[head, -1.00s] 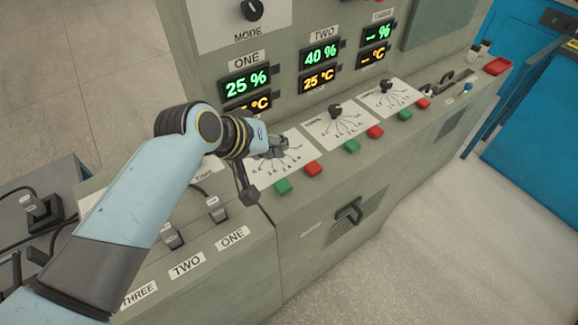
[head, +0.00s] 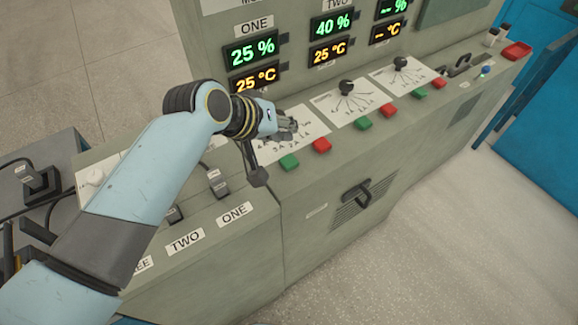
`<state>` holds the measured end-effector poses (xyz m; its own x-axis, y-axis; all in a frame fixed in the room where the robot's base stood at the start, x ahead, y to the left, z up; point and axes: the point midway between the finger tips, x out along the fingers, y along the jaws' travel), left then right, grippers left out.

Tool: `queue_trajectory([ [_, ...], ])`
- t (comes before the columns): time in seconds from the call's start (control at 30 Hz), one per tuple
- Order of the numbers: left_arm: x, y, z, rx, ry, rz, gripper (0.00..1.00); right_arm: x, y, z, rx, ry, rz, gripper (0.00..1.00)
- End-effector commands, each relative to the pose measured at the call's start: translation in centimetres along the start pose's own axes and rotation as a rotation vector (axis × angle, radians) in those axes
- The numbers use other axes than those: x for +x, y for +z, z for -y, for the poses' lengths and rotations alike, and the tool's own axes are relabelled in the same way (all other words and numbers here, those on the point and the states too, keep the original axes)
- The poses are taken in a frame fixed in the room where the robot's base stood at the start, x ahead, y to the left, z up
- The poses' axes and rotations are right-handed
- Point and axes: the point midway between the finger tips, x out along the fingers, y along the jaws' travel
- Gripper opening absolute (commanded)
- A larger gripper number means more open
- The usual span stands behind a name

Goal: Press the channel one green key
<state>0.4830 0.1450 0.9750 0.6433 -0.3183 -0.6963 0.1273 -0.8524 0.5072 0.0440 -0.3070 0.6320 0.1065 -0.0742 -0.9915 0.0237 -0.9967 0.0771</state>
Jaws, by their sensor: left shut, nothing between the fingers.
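The channel one green key (head: 289,162) sits on the front edge of the console, left of a red key (head: 321,145), below the dial plate (head: 314,122) under the ONE displays (head: 254,52). My left gripper (head: 291,126) is shut and empty over that dial plate, behind and above the green key and apart from it. The gripper hides the knob of this dial. The green key is in full view. My right gripper is not in view.
Further right along the ledge are another green key (head: 363,124) and red key (head: 386,110), with dial knobs (head: 347,88) behind them. Battery plugs (head: 217,183) stand left of the gripper. A handle (head: 357,193) juts from the front panel.

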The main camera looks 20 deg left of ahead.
Motion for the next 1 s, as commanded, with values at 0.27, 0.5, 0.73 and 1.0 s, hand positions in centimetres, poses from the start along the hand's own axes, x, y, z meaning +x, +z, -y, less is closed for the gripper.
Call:
queue_trajectory([
  [0.27,2.7,2.0,2.0,-0.001,-0.001,0.002,0.0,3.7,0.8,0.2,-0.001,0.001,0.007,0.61],
  [0.5,3.5,2.5,2.5,0.0,0.0,0.001,0.0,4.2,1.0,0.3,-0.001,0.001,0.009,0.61],
  [0.73,3.4,2.5,2.5,0.0,0.0,0.001,0.0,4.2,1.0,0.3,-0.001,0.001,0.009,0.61],
  [1.0,3.4,2.5,2.5,0.0,0.0,0.001,0.0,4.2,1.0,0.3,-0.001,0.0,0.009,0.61],
])
